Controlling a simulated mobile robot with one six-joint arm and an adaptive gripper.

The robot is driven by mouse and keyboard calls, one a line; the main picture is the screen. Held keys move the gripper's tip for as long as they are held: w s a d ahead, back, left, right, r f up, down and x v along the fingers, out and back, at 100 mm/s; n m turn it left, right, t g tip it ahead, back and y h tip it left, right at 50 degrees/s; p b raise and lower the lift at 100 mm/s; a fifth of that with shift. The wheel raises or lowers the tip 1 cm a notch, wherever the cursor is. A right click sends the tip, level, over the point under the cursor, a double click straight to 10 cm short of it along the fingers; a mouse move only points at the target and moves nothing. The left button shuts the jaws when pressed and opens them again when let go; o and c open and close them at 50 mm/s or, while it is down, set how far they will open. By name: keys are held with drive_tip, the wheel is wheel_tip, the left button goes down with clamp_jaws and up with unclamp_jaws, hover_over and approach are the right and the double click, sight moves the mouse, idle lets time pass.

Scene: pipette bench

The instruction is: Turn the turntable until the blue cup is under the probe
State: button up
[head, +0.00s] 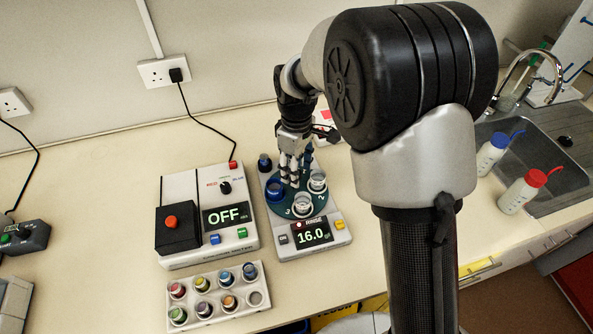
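The teal turntable (287,206) sits on a light grey device with a display reading 16.0 and a "RINSE" label. A blue cup (274,188) stands at the disc's left side. Two pale cups stand on it too, one at the front (303,206) and one at the right (318,182). Numbers are printed on the disc. My gripper (289,180) points down over the back middle of the disc, just right of the blue cup. Its fingers look close together, but their gap and any contact are unclear. I cannot make out the probe; my arm and gripper hide part of the back.
A white box (181,185) with an "OFF" display stands left of the turntable. A rack (213,318) of several coloured vials lies in front of it. A dark vial (265,162) stands behind the disc. A sink (560,190) with two bottles is at the right.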

drive_tip(key=shift+f, duration=0.25)
drive_tip(key=shift+c, duration=0.5)
clamp_jaws()
